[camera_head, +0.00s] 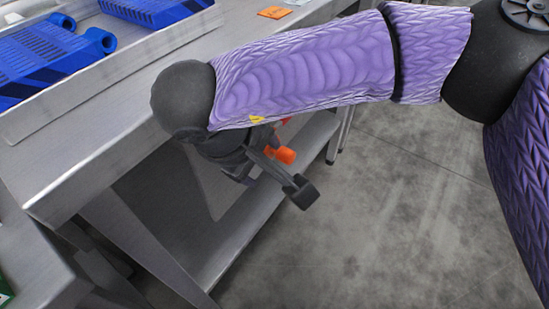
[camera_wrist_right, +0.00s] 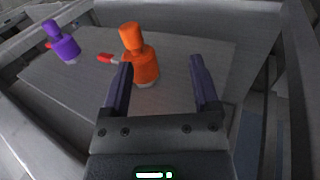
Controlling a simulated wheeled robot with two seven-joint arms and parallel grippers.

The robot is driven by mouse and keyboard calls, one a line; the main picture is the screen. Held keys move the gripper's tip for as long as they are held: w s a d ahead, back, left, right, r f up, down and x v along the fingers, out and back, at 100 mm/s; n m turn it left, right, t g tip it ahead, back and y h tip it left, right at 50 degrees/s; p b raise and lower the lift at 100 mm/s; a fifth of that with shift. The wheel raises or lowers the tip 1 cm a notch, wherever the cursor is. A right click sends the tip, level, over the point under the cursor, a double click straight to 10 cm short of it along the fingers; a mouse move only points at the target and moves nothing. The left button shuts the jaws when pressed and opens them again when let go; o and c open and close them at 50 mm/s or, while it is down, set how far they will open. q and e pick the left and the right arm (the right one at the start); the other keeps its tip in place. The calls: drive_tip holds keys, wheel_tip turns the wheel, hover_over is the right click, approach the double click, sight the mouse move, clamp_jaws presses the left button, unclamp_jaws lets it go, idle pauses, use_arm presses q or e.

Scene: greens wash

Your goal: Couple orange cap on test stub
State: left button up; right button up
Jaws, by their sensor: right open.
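The orange cap (camera_wrist_right: 140,57) stands upright on a grey panel in the right wrist view, with a red lever (camera_wrist_right: 106,58) on its left side. A pale ring (camera_wrist_right: 148,85) shows under it; I cannot tell whether this is the test stub. My right gripper (camera_wrist_right: 162,66) is open and empty. The cap is beyond the fingertips, nearer the left finger, and looks apart from them. In the head view my right gripper (camera_head: 282,176) is below the bench edge, with an orange part (camera_head: 283,155) just behind it. My left gripper is not in view.
A purple capped piece (camera_wrist_right: 65,46) with a red lever stands left of the orange one. In the head view, blue racks (camera_head: 50,55) lie on the steel bench (camera_head: 110,125) above. A lower shelf (camera_head: 235,235) runs underneath. The floor at right is clear.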

sight(284, 153)
drive_tip(key=w+d+b, duration=0.1)
drive_tip(key=w+d+f+b, duration=0.1)
drive_tip(key=w, duration=0.1)
drive_tip(key=shift+w+d+f, duration=0.2)
drive_tip(key=shift+w+d, duration=0.05)
drive_tip(key=shift+d, duration=0.15)
drive_tip(key=b+x, duration=0.2)
drive_tip(key=x, duration=0.1)
drive_tip(key=shift+a, duration=0.1)
drive_tip(key=shift+w+f, duration=0.1)
drive_tip(key=shift+f, duration=0.15)
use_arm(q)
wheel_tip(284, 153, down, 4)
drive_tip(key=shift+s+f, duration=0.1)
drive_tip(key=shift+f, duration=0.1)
use_arm(e)
drive_tip(key=shift+r, duration=0.1)
drive_tip(key=shift+c, duration=0.5)
clamp_jaws()
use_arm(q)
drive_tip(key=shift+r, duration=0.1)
use_arm(e)
drive_tip(key=shift+d, duration=0.2)
